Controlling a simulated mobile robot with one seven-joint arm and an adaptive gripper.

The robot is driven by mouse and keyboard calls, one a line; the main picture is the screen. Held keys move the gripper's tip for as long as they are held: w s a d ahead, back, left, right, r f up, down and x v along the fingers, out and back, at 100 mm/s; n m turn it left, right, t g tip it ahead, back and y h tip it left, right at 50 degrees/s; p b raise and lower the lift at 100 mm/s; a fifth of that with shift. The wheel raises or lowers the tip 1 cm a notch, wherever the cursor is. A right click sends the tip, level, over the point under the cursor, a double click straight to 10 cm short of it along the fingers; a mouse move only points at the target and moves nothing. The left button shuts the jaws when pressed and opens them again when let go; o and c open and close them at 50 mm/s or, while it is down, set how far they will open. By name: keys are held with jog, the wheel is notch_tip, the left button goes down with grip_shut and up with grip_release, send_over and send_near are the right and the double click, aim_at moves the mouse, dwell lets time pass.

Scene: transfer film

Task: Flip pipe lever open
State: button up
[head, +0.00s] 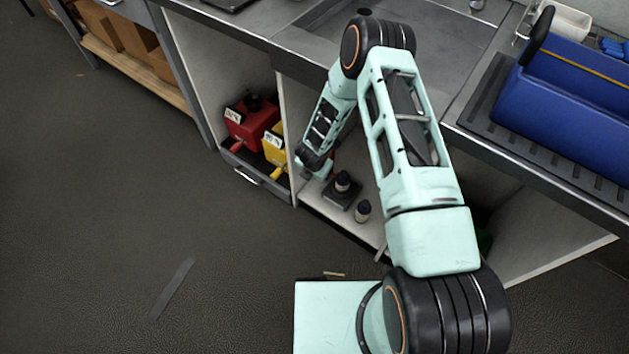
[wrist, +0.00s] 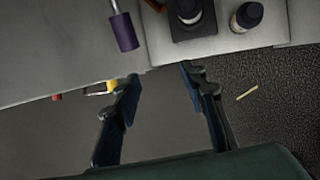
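A purple grip on a thin metal rod (wrist: 124,31) shows at the top of the wrist view, and it looks like a lever handle. The rod runs out of the top of the frame, and no pipe is visible. My gripper (wrist: 160,80) is open, with its two dark fingers apart and nothing between them. The purple grip is beyond the left fingertip, apart from it. In the head view my arm reaches down to the cabinet opening under the counter. I cannot make out the lever there.
A red container (head: 252,122) and a yellow container (head: 275,146) stand in a low compartment left of my arm. A dark bottle on a black base (head: 342,193) and another bottle (head: 363,210) stand on the cabinet floor. A blue box (head: 570,85) sits on the counter. The left floor is mostly clear.

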jog(key=shift+s+a, duration=0.15)
jog(key=shift+s, duration=1.65)
